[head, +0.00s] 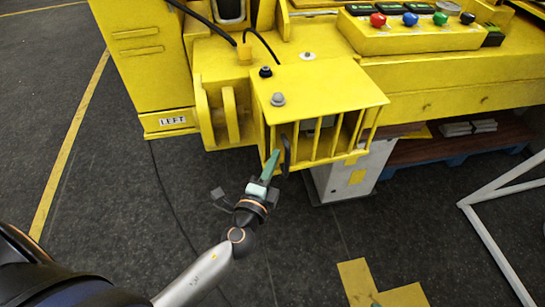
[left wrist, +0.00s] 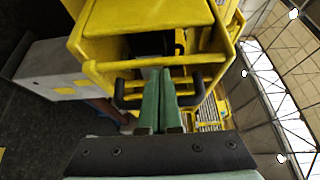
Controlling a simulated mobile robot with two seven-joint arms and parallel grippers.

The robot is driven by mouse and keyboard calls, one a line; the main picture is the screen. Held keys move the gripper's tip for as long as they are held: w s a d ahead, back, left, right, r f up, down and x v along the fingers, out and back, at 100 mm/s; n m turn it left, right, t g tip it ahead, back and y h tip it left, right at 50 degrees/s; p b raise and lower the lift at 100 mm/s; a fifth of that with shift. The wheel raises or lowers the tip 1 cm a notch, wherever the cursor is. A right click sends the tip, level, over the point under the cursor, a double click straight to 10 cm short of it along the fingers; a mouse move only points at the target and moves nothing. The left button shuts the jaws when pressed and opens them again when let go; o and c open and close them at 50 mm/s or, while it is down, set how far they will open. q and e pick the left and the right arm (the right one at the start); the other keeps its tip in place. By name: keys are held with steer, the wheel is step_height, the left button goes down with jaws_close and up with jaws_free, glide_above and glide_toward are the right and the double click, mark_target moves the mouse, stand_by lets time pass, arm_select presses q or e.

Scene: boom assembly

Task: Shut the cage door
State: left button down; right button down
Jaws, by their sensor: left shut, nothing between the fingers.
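The yellow cage (head: 325,85) has a solid top and a barred side that faces me. The door shows as yellow bars (head: 333,140); I cannot tell whether it sits flush with the frame. A black handle (head: 286,155) is at the left end of the bars. My left gripper (head: 272,162) is shut and empty, with its green fingertips at the handle. In the left wrist view the fingertips (left wrist: 160,88) lie between the two ends of the black handle (left wrist: 122,98), near a yellow bar (left wrist: 150,62). I cannot tell whether they touch it.
A yellow control panel with coloured buttons (head: 410,20) is behind the cage. A white post (head: 345,175) stands below it. A white frame (head: 495,225) is at the right. The dark floor in front is mostly clear. A small green tip shows at the bottom edge, perhaps my right gripper.

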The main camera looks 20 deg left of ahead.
stand_by(0.3)
arm_select(q)
steer(key=a, duration=0.1)
steer(key=w+a+m+h, duration=0.1)
steer(key=a, duration=0.1)
steer(key=shift+a+r+h, duration=0.15)
steer(key=shift+a+h, duration=0.15)
arm_select(e)
steer(key=shift+s+a+f, duration=0.1)
steer(key=shift+s+f, duration=0.1)
steer(key=shift+f, duration=0.1)
arm_select(q)
steer(key=shift+w+a, duration=0.1)
arm_select(e)
steer(key=shift+r, duration=0.1)
